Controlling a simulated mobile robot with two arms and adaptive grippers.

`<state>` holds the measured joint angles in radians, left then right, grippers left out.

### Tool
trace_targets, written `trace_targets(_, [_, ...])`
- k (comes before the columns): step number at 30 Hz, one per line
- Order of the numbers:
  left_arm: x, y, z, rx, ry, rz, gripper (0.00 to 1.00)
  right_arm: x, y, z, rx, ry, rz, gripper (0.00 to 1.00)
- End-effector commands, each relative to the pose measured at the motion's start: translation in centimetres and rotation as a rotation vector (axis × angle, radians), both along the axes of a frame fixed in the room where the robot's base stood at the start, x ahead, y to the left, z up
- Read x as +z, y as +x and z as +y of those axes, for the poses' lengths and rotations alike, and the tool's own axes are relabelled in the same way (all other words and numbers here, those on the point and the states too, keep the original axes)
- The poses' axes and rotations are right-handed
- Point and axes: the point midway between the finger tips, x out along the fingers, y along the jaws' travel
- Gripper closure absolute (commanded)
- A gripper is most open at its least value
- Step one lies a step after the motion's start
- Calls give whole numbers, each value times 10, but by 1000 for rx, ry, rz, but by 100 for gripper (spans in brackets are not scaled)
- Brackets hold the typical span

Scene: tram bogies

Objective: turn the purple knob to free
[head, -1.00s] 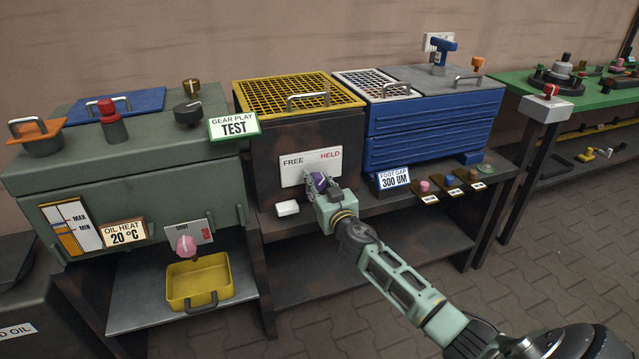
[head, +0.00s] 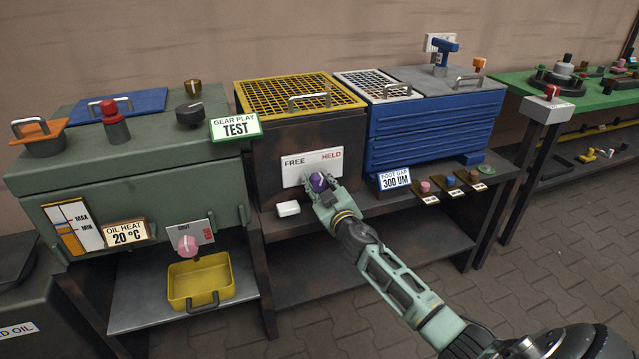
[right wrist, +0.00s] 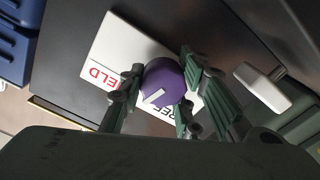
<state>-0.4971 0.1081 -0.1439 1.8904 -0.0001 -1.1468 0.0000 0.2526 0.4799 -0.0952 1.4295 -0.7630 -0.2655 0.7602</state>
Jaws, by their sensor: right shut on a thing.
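The purple knob (head: 319,182) sits on a white plate (head: 297,168) marked FREE on the left and HELD on the right, on the front of a dark box. My right gripper (head: 324,190) is shut on it. In the right wrist view, the knob (right wrist: 165,80) stands between the green fingers (right wrist: 160,98). The white mark on its face points to the plate's edge with the words, somewhere between HELD and FREE; I cannot tell its exact setting. Fingers cover part of both words there. My left gripper is not in view.
A white block (head: 288,208) sits just left below the knob plate. A yellow grating (head: 299,95) tops the dark box. A FOOT GAP sign (head: 394,180) and several small coloured knobs stand to the right. A yellow tray (head: 199,283) is at lower left.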

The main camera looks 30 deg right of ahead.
Motion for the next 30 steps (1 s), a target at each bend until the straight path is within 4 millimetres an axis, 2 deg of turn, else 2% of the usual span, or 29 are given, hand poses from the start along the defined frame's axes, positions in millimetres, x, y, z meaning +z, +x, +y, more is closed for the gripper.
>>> trace_targets(1, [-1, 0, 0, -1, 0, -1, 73, 4, 0, -6, -12, -45, 8, 96])
trace_targets(18, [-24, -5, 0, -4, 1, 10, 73, 8, 1, -4, -13, -574, 134, 96])
trace_targets(30, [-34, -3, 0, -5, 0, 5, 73, 11, 2, -2, -14, -868, 201, 96])
